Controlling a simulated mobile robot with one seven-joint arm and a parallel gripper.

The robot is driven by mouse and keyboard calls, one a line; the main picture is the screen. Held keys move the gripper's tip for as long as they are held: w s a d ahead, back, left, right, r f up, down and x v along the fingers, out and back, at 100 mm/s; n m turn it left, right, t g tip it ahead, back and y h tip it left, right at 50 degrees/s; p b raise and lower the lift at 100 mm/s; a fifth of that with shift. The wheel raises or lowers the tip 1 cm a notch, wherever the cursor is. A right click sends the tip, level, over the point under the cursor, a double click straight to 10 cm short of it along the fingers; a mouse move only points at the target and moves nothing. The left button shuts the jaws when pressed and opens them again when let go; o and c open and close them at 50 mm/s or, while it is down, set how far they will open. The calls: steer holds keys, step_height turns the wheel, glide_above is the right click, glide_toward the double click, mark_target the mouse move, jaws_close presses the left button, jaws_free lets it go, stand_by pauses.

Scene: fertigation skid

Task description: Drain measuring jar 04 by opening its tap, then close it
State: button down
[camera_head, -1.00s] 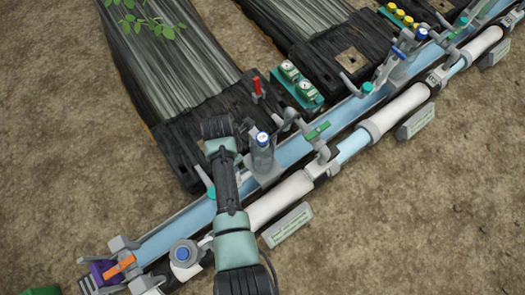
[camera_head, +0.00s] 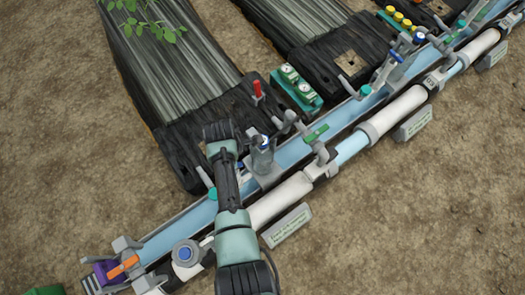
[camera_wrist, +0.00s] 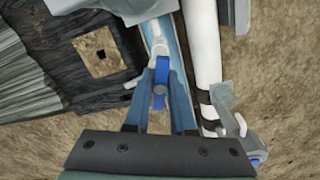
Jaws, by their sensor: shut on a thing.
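My gripper (camera_head: 256,140) is at the jar's top, partly hidden by my own wrist. In the wrist view, my gripper (camera_wrist: 160,80) has its two blue-grey fingers on either side of a blue tap handle (camera_wrist: 161,88) and is shut on it. The handle lies roughly lengthwise between the fingers. The water level and the tap's outlet cannot be made out.
A white pipe (camera_head: 280,199) runs in front, with a label block (camera_head: 287,226). Bare soil lies in front.

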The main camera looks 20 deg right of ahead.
steer(key=m+p, duration=0.1)
steer(key=m, duration=0.5)
steer(key=shift+s+d, duration=0.1)
steer(key=shift+s, duration=0.05)
steer(key=m+p, duration=0.1)
steer(key=m, duration=0.6)
steer(key=shift+m, duration=0.4)
steer(key=c, duration=0.7)
jaws_free()
step_height(320, 180, up, 10)
steer(key=p, duration=1)
steer(key=shift+r+p, duration=0.15)
steer(key=shift+p, duration=0.15)
